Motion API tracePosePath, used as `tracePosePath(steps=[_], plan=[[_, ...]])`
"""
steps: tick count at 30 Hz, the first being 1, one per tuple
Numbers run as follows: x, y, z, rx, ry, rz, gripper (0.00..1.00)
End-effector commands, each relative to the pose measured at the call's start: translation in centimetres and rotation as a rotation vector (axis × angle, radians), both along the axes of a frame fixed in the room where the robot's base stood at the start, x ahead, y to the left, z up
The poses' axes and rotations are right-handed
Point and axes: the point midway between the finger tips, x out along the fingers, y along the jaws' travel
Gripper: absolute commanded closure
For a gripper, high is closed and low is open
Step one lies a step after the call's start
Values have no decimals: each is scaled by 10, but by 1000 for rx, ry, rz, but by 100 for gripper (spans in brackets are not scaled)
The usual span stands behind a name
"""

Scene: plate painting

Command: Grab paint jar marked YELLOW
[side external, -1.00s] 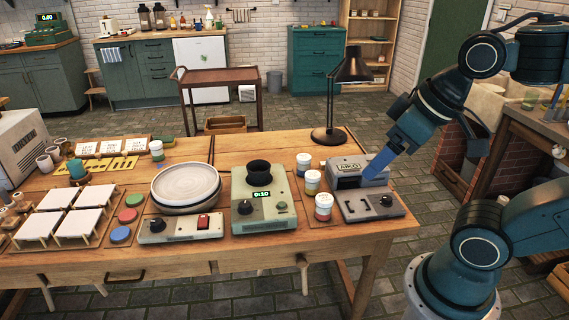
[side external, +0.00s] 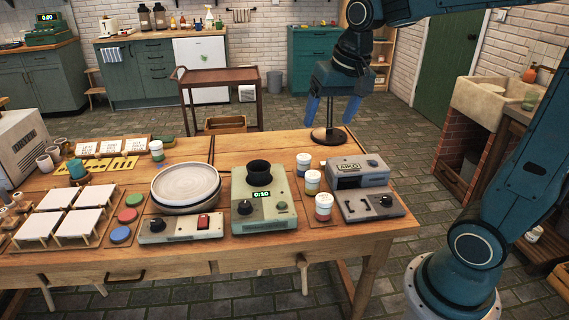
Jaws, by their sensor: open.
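Several white-lidded paint jars stand upright on the wooden table. One jar (side external: 304,163) stands at the back beside the AIKO machine, a second jar (side external: 312,182) is just in front of it, and a third jar (side external: 323,207) with a reddish band is nearest the front. The label words are too small to read, so I cannot tell which says YELLOW. My gripper (side external: 332,110) points down, open and empty, with its blue fingers apart above and behind the jars, in front of the black lamp.
The grey AIKO machine (side external: 358,172) stands right of the jars, and the green device with a display (side external: 264,200) stands left. The black lamp base (side external: 329,136) is at the table's back edge. Stacked plates (side external: 185,185) lie further left. The table's back middle is clear.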

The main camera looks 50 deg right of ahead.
Motion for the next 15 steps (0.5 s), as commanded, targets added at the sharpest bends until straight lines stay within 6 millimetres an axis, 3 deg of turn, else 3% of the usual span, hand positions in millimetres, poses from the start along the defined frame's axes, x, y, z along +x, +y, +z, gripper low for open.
tracePosePath(steps=[15], plan=[[88,-79,-55,88,117,-368,26]])
